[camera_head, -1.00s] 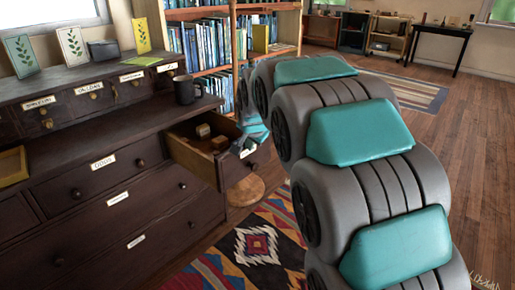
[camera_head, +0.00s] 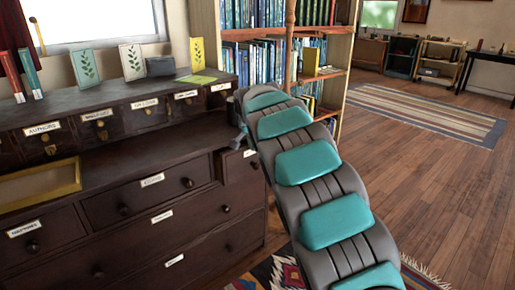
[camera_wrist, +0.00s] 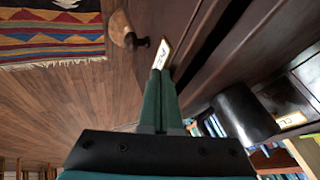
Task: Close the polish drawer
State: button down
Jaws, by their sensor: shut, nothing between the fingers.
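The polish drawer (camera_head: 240,171) is the upper right one of the dark wooden dresser, with a pale label and a round knob. Its front seems to stand slightly proud of the dresser face in the head view; no inside shows. In the wrist view its front (camera_wrist: 181,38) fills the upper middle, with the knob (camera_wrist: 139,42) left of the label (camera_wrist: 162,53). The label's writing is too small to read. My gripper (camera_wrist: 161,73) is shut and empty, its fingertips at the drawer front by the label. In the head view my gripper (camera_head: 239,142) is partly hidden by my arm.
A dark mug (camera_wrist: 243,113) stands on the dresser in the wrist view. A yellow-framed tray (camera_head: 42,185) lies on the dresser at left. A bookcase (camera_head: 340,65) stands behind my arm. A patterned rug (camera_head: 262,278) lies on the floor, which is clear at right.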

jog(key=shift+w+a, duration=0.4)
jog(key=shift+w, duration=0.2)
